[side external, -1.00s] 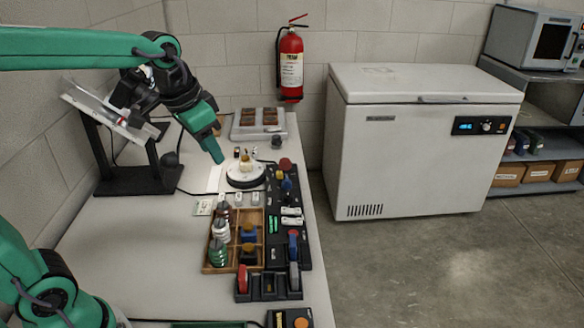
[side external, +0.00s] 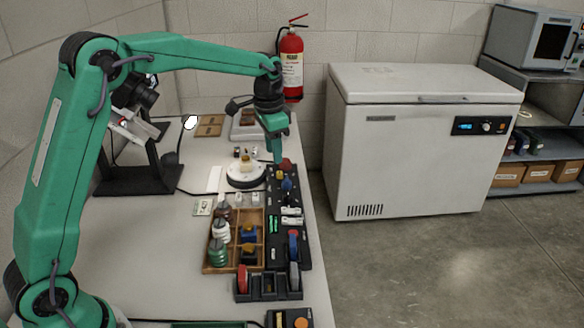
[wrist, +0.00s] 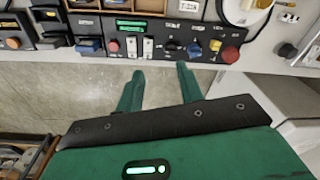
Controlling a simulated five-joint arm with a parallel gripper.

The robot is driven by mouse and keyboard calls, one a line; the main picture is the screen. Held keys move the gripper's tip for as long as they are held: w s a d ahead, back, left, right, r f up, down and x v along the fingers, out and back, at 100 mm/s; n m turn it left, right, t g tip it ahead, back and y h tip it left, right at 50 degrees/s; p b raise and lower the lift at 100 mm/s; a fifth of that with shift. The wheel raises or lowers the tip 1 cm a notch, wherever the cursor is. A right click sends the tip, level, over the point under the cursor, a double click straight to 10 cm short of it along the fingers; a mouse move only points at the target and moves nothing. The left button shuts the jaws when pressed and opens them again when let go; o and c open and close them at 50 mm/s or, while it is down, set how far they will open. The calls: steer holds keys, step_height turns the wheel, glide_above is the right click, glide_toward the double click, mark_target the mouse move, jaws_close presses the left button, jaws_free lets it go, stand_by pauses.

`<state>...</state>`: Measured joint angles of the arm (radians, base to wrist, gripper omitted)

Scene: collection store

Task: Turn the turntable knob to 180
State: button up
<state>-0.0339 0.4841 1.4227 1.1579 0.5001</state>
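A black control panel (side external: 273,235) runs along the right side of the table, with a red mushroom button (side external: 285,163), a yellow knob (side external: 279,175) and a blue knob (side external: 287,184) at its far end. In the wrist view the panel shows a black knob (wrist: 172,47) beside the blue knob (wrist: 195,48). I cannot read which is the turntable knob. The white turntable (side external: 246,175) carries a small yellowish object and stands left of the panel. My gripper (wrist: 159,70) is open and empty, pointing down above the panel's far end (side external: 278,158), apart from the knobs.
A wooden compartment tray (side external: 233,240) with bottles and a black rack (side external: 268,287) with coloured discs stand nearer. A chest freezer (side external: 420,140) stands beyond the table edge.

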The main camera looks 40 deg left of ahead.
steer(key=m+g, duration=0.1)
glide_above(288, 191)
step_height(288, 191, down, 9)
steer(key=shift+a+r, duration=0.15)
steer(key=shift+r, duration=0.05)
steer(key=shift+s+d+f, duration=0.1)
steer(key=shift+f, duration=1.85)
steer(key=shift+d+f, duration=0.1)
steer(key=shift+f, duration=1.85)
steer(key=c, duration=0.7)
